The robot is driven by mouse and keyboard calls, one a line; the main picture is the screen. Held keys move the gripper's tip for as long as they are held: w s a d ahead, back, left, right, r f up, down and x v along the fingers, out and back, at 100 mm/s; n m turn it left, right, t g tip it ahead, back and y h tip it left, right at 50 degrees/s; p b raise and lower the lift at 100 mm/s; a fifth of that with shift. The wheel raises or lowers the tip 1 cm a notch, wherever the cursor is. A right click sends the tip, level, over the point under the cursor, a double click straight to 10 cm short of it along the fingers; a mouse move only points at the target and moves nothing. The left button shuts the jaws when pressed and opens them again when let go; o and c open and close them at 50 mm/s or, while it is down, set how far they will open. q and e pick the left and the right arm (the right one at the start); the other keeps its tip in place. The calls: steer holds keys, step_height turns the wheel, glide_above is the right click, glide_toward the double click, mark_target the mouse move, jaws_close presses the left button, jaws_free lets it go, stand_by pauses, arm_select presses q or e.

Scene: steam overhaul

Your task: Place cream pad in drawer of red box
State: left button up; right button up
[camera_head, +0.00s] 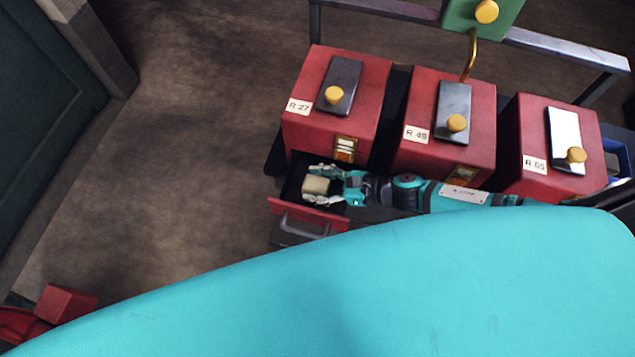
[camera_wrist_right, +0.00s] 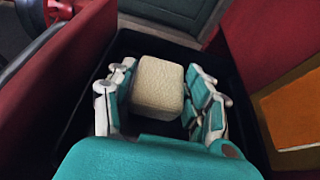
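The cream pad (camera_head: 315,186), a small block with rounded edges, is between the two fingers of my right gripper (camera_head: 318,185). The gripper is over or inside the open drawer (camera_head: 303,214) of the red box labelled R 27 (camera_head: 310,115). Whether the pad touches the drawer floor cannot be told. The drawer's dark inside (camera_wrist_right: 75,130) surrounds the fingers in the wrist view. My left gripper is not in view.
Two more red boxes, R 49 (camera_head: 425,100) and R 65 (camera_head: 525,120), stand to the right. My right arm passes in front of them. A blue bin (camera_head: 622,155) is at the far right. Open floor (camera_head: 190,120) lies to the left.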

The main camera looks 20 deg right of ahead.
steer(key=shift+o, duration=1.4)
steer(key=shift+r, duration=0.15)
steer(key=shift+r+p, duration=0.25)
steer(key=shift+p, duration=0.2)
steer(key=b+v, duration=0.2)
steer(key=v, duration=1)
steer(key=shift+f, duration=0.2)
steer(key=shift+a, duration=0.1)
